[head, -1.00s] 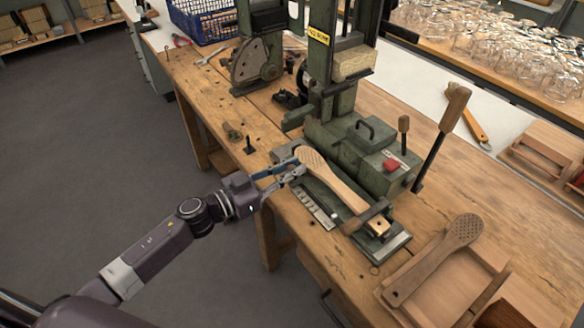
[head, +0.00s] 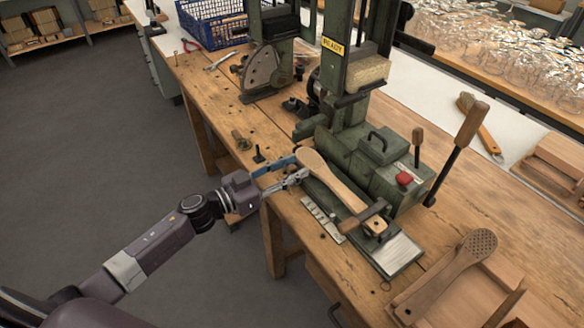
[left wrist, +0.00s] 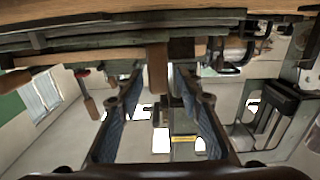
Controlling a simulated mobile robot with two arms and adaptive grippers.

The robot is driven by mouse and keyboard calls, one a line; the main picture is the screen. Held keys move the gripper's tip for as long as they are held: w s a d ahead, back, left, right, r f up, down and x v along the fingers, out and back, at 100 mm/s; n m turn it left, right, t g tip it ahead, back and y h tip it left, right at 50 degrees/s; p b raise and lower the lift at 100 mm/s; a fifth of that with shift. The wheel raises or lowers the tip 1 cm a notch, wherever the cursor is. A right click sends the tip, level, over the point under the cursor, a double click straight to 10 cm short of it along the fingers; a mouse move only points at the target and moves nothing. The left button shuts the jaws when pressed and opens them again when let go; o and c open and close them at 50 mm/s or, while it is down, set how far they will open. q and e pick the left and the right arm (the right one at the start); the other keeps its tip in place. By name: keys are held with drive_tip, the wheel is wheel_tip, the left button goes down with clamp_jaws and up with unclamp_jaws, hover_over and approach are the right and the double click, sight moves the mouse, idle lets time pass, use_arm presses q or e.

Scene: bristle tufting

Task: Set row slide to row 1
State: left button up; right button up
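The tufting machine (head: 370,160) is green, with a yellow sign (head: 333,46) that appears to read READY. A wooden brush blank (head: 332,180) lies on its carriage, its handle end under a clamp (head: 372,220). The row slide lies beneath it, beside a pale marked scale (head: 322,216) and bare metal plate (head: 398,252). My left gripper (head: 296,172) is at the rounded head of the blank. In the left wrist view, its fingers (left wrist: 155,95) are apart with a narrow brown block (left wrist: 157,70) seen between them. Contact is not clear. My right gripper is not in view.
A long wood-handled lever (head: 457,152) and a red button (head: 404,178) are on the machine's right. A drilled brush (head: 447,270) rests on a wooden tray (head: 485,300) at front right. A blue basket (head: 215,22) stands behind. Floor left of the bench is clear.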

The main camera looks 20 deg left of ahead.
use_arm(q)
drive_tip(key=v, duration=1.2)
idle(0.3)
drive_tip(key=s+a+f+n+y, duration=0.1)
drive_tip(key=a+f+n+y, duration=0.3)
drive_tip(key=f, duration=0.8)
drive_tip(key=s+a+f+n+y, duration=0.15)
drive_tip(key=a+f+y, duration=0.35)
drive_tip(key=f, duration=0.6)
drive_tip(key=s+a+f+g+y, duration=0.1)
drive_tip(key=s+f+g, duration=0.15)
drive_tip(key=f, duration=0.25)
drive_tip(key=s+a+f+g, duration=0.1)
drive_tip(key=s+f, duration=0.3)
drive_tip(key=f, duration=0.2)
drive_tip(key=s+d+f+g+y, duration=0.1)
drive_tip(key=s+d+f+g, duration=0.3)
drive_tip(key=s+f, duration=0.9)
drive_tip(key=s+d+f+g, duration=0.2)
drive_tip(key=s+d+f, duration=0.1)
drive_tip(key=s, duration=0.4)
drive_tip(key=s+d+f+g, duration=0.1)
drive_tip(key=s+d+f, duration=0.2)
drive_tip(key=s, duration=0.4)
drive_tip(key=s+d+f+g, duration=0.2)
drive_tip(key=s+d, duration=0.1)
drive_tip(key=s, duration=0.4)
drive_tip(key=shift+d+f+g, duration=0.3)
drive_tip(key=shift+f+g, duration=0.05)
drive_tip(key=shift+f, duration=0.05)
